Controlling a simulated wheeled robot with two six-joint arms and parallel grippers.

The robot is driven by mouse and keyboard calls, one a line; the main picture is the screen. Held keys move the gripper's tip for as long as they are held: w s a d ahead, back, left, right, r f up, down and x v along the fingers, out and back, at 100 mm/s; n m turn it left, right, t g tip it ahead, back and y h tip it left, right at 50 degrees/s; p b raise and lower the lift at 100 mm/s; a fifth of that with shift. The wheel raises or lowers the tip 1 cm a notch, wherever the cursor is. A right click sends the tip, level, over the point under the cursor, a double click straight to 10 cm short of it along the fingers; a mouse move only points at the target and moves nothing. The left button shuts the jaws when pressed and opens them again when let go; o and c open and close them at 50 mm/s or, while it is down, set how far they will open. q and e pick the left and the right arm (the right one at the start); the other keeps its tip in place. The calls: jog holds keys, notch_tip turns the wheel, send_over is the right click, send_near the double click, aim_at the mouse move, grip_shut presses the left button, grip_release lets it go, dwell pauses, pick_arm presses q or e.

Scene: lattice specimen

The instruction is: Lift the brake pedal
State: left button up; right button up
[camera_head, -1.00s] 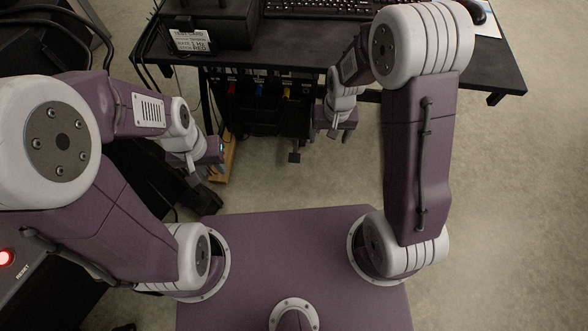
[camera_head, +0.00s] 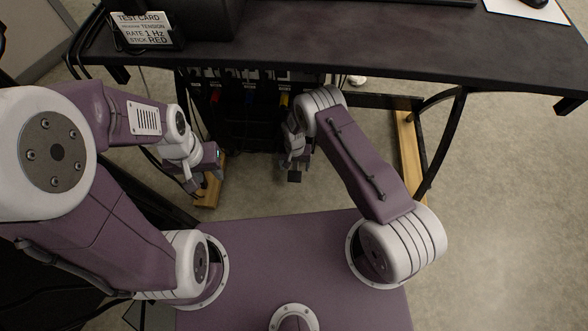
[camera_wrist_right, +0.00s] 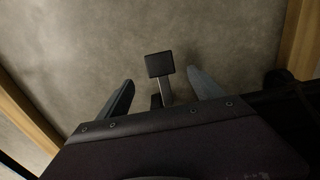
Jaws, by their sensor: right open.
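The brake pedal (camera_wrist_right: 160,65) is a dark square pad on a grey stem, seen in the right wrist view between the two fingertips. In the head view the pad (camera_head: 294,177) shows low under the desk, just below my right gripper (camera_head: 294,162). In the right wrist view my right gripper (camera_wrist_right: 160,82) is open, one finger on each side of the pedal stem, with visible gaps and nothing held. My left gripper (camera_head: 200,180) hangs left of the pedal, above a wooden strip. Its finger gap is not clear.
The black desk (camera_head: 400,50) spans the top, with a test card (camera_head: 142,29) at its left. Dark equipment with coloured tags stands underneath. A wooden foot strip (camera_head: 409,150) and a curved desk leg (camera_head: 437,135) are to the right. Open floor (camera_head: 520,200) lies further right.

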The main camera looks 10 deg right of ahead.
aim_at(295, 176)
notch_tip(295, 176, down, 9)
jog(key=b, duration=0.6)
jog(key=shift+f, duration=0.1)
